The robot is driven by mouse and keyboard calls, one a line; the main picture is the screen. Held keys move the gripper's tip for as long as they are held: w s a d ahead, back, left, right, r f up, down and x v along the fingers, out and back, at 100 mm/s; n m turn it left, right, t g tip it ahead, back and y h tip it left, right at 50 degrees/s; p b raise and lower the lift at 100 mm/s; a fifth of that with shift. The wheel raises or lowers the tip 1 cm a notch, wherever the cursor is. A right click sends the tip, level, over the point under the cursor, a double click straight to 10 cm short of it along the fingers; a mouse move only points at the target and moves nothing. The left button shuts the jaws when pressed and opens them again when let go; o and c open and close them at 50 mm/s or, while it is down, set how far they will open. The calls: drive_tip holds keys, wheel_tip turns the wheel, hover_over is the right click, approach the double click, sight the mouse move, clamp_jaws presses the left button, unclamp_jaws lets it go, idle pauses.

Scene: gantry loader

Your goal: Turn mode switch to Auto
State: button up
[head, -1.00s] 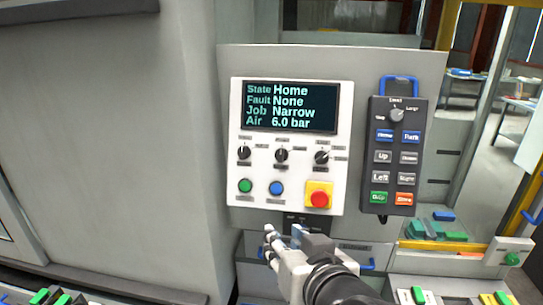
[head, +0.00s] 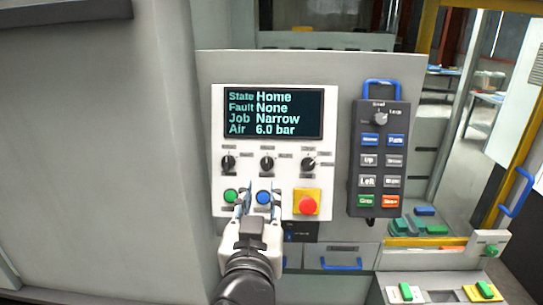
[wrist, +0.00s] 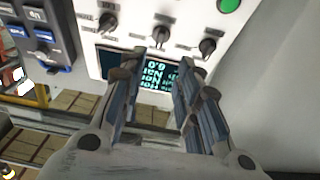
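The white control panel (head: 218,150) carries a row of three black rotary knobs: left (head: 228,163), middle (head: 267,163) and right (head: 308,164). Their labels are too small to read, so I cannot tell which is the mode switch. In the wrist view the panel is upside down, with the knobs (wrist: 207,46), (wrist: 160,36) and (wrist: 107,22) beyond my fingertips. My gripper (head: 258,198) is open and empty, below the left and middle knobs, in front of the button row. The wrist view shows the fingers (wrist: 153,70) apart, with nothing between them.
The display (head: 272,113) reads State Home, Fault None, Job Narrow, Air 6.0 bar. Green (head: 231,196) and blue (head: 263,197) buttons and a red emergency stop (head: 307,205) sit below the knobs. A dark pendant (head: 379,150) hangs to the right. A blue drawer handle (head: 341,264) is below.

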sight(266, 164)
drive_tip(key=w, duration=0.4)
drive_tip(key=w+b, duration=0.1)
drive_tip(key=w, duration=0.7)
drive_tip(key=shift+w+d+f, duration=0.1)
drive_tip(key=shift+w+d, duration=0.05)
drive_tip(key=shift+d, duration=0.1)
drive_tip(key=shift+c, duration=0.6)
clamp_jaws()
